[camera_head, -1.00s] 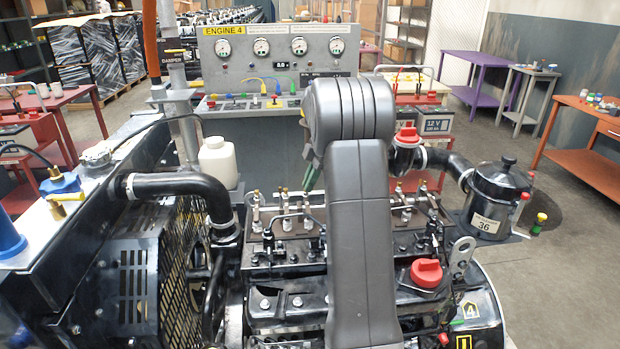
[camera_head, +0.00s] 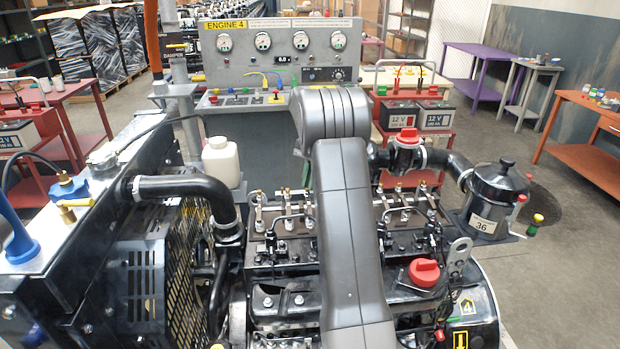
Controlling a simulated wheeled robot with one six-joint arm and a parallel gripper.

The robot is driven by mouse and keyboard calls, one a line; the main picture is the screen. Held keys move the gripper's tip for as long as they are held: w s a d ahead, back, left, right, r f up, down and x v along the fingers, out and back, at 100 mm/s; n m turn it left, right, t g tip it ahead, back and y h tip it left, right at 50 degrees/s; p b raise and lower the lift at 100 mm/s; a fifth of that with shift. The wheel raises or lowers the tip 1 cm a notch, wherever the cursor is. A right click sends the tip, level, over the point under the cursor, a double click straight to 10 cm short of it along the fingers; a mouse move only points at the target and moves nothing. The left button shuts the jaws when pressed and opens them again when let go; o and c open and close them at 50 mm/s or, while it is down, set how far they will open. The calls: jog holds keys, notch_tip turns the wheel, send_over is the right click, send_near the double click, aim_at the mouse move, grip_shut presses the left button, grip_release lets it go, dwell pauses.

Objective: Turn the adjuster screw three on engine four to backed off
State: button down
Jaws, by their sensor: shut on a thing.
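Engine four (camera_head: 285,315) fills the lower middle, and a yellow "ENGINE 4" sign (camera_head: 225,25) is on the grey panel behind it. A row of small adjusters with brass-coloured tops stands along the engine's top, with a left group (camera_head: 283,205) and a right group (camera_head: 404,205). My grey arm reaches over the middle of this row and hides part of it. My gripper is hidden behind the arm. I cannot tell which adjuster is number three or how any of them is set.
A red knob (camera_head: 424,272) and a black canister marked 36 (camera_head: 495,200) are on the right of the engine. A hose (camera_head: 185,187) and white bottle (camera_head: 221,162) are on the left. A battery cart (camera_head: 415,118) stands behind.

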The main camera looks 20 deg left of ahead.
jog(key=shift+r, duration=0.1)
dwell(0.4)
jog(key=c, duration=1.5)
grip_release()
jog(key=shift+w, duration=0.1)
jog(key=shift+v, duration=3.7)
